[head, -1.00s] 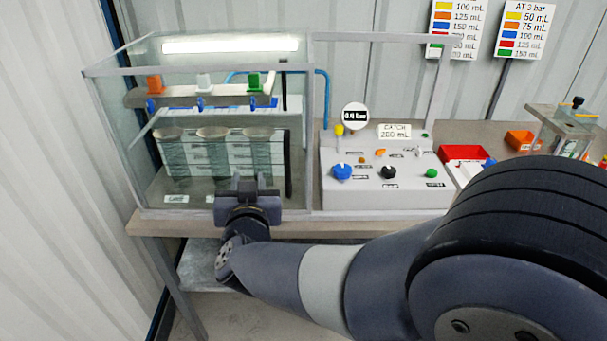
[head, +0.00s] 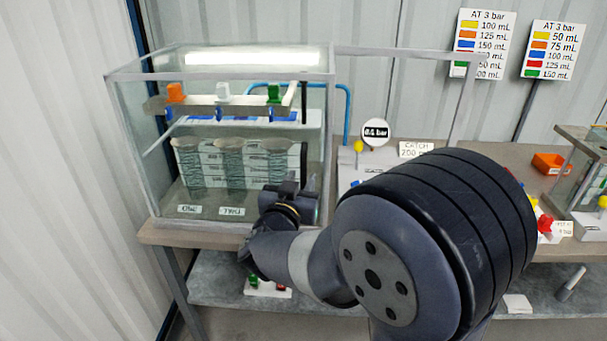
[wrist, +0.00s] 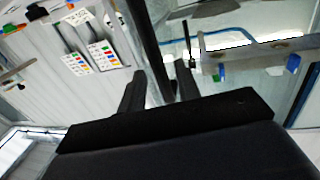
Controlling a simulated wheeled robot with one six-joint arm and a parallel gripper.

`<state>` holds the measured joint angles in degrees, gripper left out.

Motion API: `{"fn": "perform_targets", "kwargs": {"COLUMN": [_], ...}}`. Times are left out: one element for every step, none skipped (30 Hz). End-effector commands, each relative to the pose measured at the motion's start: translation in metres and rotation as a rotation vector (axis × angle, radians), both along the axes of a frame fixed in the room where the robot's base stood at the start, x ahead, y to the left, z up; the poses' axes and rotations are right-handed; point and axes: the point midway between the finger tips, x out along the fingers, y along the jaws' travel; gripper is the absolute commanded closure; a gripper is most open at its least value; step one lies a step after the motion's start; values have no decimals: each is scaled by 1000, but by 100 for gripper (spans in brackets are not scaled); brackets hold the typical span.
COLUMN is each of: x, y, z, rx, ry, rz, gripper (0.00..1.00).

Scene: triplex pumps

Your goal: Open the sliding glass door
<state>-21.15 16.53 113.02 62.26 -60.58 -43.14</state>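The glass door (head: 240,130) is the clear front panel of the cabinet on the bench at left. It stands across the cabinet front, with cups and valves visible behind it. A dark upright handle bar (head: 303,165) is near its right edge. My gripper (head: 291,184) is in front of the door's lower right, by the bar's lower end. In the wrist view my gripper (wrist: 160,70) has its two fingers apart, and a dark upright bar (wrist: 152,45) shows between them. I see gaps beside the bar; whether either finger touches it I cannot tell.
An empty rail frame (head: 410,52) extends right from the cabinet top. A round gauge sign (head: 376,132) stands below it on the control panel, which my arm mostly hides. An orange bin (head: 550,163) sits further right. A lower shelf (head: 215,280) runs under the bench.

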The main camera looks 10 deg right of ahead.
Motion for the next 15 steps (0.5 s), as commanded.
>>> {"fn": "perform_targets", "kwargs": {"x": [6, 10, 14, 16, 18, 20, 21, 22, 23, 24, 24, 24, 24, 24, 24], "y": [-5, -6, -8, -9, -10, -12, -12, -13, -13, -13, -13, -13, -13, -13, -13], "z": [0, 0, 0, 0, 0, 0, 0, 0, 0, 0, 0, 0, 0, 0, 0], "rx": [0, 0, 0, 0, 0, 0, 0, 0, 0, 0, 0, 0, 0, 0, 0], "ry": [0, -1, 0, 1, 1, 0, 0, -1, -1, -1, -1, -1, -1, -1, -1], "rz": [-3, -3, -3, -2, -1, -1, -1, -1, 0, 0, 0, 1, 1, 1, 1], "gripper": [68, 68, 68, 68, 68, 68, 68, 68, 68, 68, 68, 68, 68, 68, 68]}}
